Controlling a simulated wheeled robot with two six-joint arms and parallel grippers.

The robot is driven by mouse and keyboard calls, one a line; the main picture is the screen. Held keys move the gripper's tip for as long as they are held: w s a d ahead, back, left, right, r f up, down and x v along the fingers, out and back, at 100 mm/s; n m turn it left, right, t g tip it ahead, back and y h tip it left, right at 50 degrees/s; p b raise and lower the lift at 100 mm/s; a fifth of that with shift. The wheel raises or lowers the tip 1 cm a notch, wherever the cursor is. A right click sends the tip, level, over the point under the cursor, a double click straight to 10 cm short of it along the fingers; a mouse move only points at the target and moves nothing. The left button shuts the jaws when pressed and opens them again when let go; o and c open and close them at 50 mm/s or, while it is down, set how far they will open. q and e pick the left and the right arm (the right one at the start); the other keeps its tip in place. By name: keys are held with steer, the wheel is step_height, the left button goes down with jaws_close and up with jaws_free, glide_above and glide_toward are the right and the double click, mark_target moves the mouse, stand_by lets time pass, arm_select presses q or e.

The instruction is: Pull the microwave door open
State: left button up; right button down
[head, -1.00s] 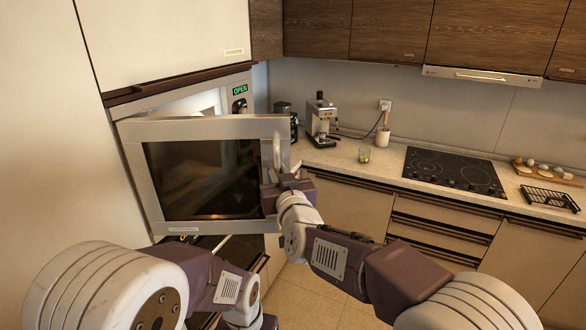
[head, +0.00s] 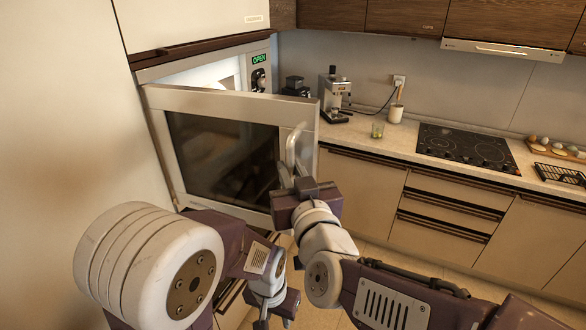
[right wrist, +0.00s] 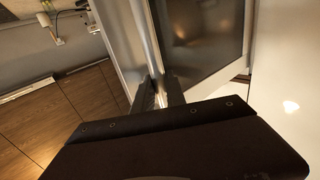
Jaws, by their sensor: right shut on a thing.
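The microwave (head: 262,80) is built into a tall cabinet, with a green "OPEN" on its panel. Its door (head: 215,100), a light frame with dark glass, stands partly open, swung out towards me. The lit inside shows above the door's top edge. My right gripper (head: 293,180) is shut on the lower part of the upright door handle (head: 292,146) near the door's right edge. In the right wrist view, the fingers (right wrist: 160,92) meet the handle beside the dark glass. My left gripper (head: 280,308) hangs low, below the door and apart from it; its jaws are unclear.
Drawers (head: 440,205) are below. A pale cabinet wall (head: 60,120) stands close on the left.

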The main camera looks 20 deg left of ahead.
steer(key=c, duration=1.4)
jaws_free()
steer(key=shift+a, duration=0.1)
steer(key=shift+o, duration=0.2)
steer(key=shift+a, duration=0.15)
steer(key=v, duration=0.9)
steer(key=shift+b, duration=0.4)
